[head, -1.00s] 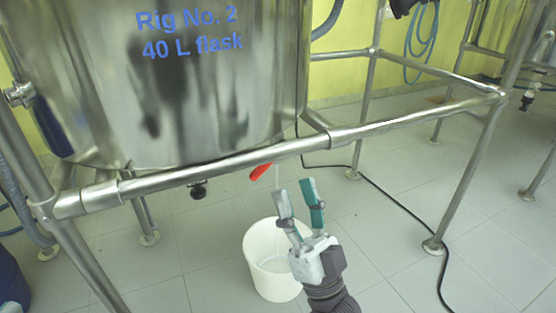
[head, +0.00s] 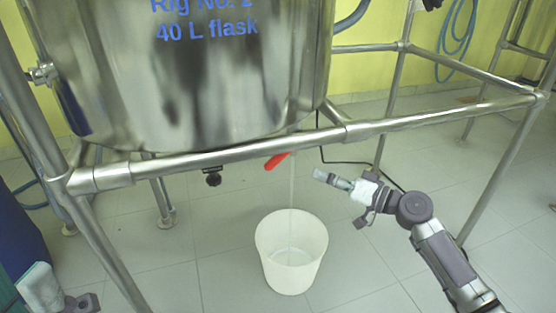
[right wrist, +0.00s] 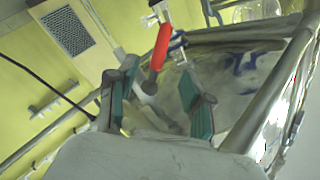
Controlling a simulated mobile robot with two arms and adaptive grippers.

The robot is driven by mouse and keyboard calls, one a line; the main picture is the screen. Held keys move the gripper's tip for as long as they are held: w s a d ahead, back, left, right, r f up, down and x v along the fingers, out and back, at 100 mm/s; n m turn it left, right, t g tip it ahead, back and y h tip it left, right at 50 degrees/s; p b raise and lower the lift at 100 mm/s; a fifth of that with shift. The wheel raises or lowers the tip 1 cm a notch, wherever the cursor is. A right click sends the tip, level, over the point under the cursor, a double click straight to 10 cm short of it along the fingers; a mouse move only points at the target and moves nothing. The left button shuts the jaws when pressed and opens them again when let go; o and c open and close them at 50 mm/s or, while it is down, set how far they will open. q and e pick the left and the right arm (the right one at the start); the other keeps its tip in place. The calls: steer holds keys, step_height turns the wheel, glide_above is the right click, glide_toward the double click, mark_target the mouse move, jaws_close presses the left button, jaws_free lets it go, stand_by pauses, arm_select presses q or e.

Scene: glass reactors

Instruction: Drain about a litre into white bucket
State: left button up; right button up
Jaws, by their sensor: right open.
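The steel vessel marked "Rig No. 2 40 L flask" (head: 190,90) has a red valve handle (head: 277,160) beneath it. A thin pale stream falls from near the handle into the white bucket (head: 292,275), which stands upright on the floor with some clear liquid at its bottom. My right gripper (head: 325,178) is open and empty, right of the stream and slightly below the handle, apart from it. In the right wrist view the red handle (right wrist: 160,47) shows beyond the gap between the open fingers (right wrist: 158,98). My left gripper (head: 40,288) is partly visible at lower left; its jaws are unclear.
A steel frame rail (head: 240,153) crosses in front of the vessel's base, just above the handle. A black knob (head: 213,179) hangs left of the handle. A blue drum (head: 20,215) stands at the left edge. Tiled floor around the bucket is clear.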

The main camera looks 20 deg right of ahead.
mark_target(278, 159)
steer(key=b+x, duration=0.1)
steer(key=x, duration=1.2)
steer(key=shift+w+a+b, duration=0.2)
steer(key=shift+a+b, duration=0.15)
steer(key=shift+c, duration=0.4)
jaws_close()
